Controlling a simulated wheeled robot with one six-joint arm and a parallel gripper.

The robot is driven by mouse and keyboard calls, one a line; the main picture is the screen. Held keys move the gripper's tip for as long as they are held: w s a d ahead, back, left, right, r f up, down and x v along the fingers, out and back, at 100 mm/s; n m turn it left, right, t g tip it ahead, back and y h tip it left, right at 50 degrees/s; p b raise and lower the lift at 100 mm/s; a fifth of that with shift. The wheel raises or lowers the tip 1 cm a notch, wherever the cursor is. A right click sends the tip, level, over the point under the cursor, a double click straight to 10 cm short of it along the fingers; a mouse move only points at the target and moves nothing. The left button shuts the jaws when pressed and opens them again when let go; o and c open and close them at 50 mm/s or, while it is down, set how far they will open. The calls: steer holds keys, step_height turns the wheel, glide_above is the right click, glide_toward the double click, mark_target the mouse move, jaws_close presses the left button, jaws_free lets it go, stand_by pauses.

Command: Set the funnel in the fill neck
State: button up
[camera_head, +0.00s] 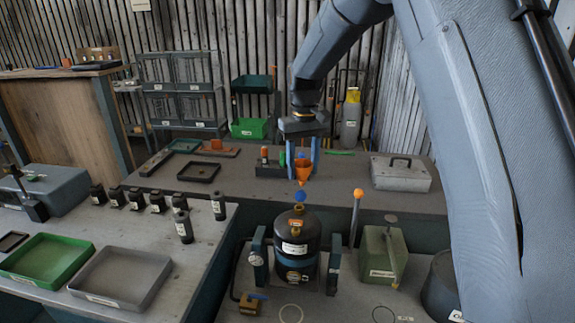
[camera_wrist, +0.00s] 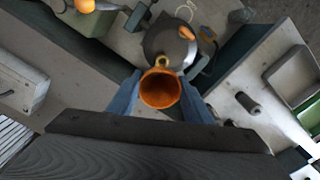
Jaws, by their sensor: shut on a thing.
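My gripper (camera_head: 303,160) is shut on the orange funnel (camera_head: 304,172), which hangs upright between its blue fingers, spout down. In the wrist view the funnel's open mouth (camera_wrist: 160,90) shows between the fingertips. The dark tank (camera_head: 297,243) stands below the funnel in the head view, and its top (camera_wrist: 165,38) lies just beyond the funnel in the wrist view. The funnel is apart from the tank top. A blue round piece (camera_head: 299,197) shows between spout and tank. I cannot clearly make out the fill neck's opening.
A green can (camera_head: 381,257) and an orange-tipped rod (camera_head: 358,193) stand right of the tank. A grey lidded case (camera_head: 401,173) sits on the back bench. Several black bottles (camera_head: 157,201), a green tray (camera_head: 48,259) and a grey tray (camera_head: 120,277) are on the left bench.

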mark_target(300, 195)
steer(key=shift+s+a+f+b, duration=0.1)
steer(key=shift+a+f+b, duration=0.2)
steer(key=shift+f, duration=0.4)
steer(key=shift+a+f+b, duration=0.1)
steer(key=shift+f+b, duration=0.3)
steer(key=shift+f, duration=0.25)
steer(key=shift+d+f+b, duration=0.1)
steer(key=shift+f+b, duration=1.2)
steer(key=shift+f, duration=0.85)
steer(key=shift+f, duration=1.4)
stand_by(0.3)
steer(key=o, duration=1.4)
steer(key=shift+r, duration=0.1)
steer(key=shift+r+p, duration=2.05)
steer(key=shift+r, duration=1.35)
